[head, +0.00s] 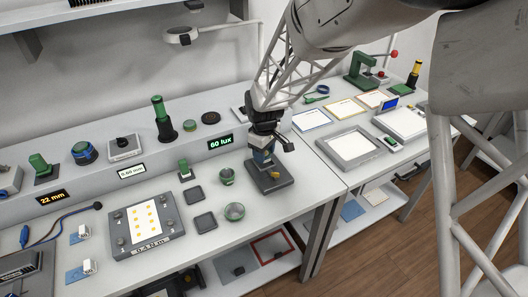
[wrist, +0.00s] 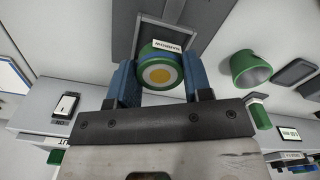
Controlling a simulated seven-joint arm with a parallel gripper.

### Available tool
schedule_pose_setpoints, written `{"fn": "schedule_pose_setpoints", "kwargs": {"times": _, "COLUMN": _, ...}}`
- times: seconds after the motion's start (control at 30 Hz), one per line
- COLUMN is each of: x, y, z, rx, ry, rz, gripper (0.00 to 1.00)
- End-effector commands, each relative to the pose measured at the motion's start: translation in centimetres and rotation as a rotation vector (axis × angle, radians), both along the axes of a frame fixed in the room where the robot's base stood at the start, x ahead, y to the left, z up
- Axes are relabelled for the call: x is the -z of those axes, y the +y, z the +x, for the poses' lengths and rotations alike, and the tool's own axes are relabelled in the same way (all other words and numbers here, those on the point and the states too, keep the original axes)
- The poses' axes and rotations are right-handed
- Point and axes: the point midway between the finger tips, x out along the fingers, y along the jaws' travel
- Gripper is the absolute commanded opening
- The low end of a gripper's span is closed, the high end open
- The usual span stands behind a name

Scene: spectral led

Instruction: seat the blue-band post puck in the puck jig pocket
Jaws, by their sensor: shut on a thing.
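My gripper (head: 262,158) is over the dark grey jig block (head: 280,183) at the front right of the left bench. In the wrist view, its two blue fingers (wrist: 158,68) are shut on a round puck (wrist: 160,76) with a green rim, white ring and yellow centre. A bluish band shows at the puck's edge. The dark walled jig (wrist: 148,38) lies beyond the puck in the wrist view. A small white label with dark lettering (wrist: 168,45) is just past the puck. The puck's underside and the pocket are hidden, so I cannot tell whether they touch.
A grey plate with yellow dots (head: 146,222) is farther left. The "60 lux" display (head: 220,142) is behind. The bench's front edge is close to the jig.

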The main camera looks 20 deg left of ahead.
Motion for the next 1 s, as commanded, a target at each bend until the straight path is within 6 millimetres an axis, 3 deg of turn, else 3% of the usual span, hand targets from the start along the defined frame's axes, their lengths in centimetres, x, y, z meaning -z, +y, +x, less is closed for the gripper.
{"fn": "schedule_pose_setpoints", "kwargs": {"times": 1.0, "x": 0.8, "y": -0.02, "z": -0.02, "rx": 0.0, "ry": 0.001, "rz": -0.001, "gripper": 0.21}}
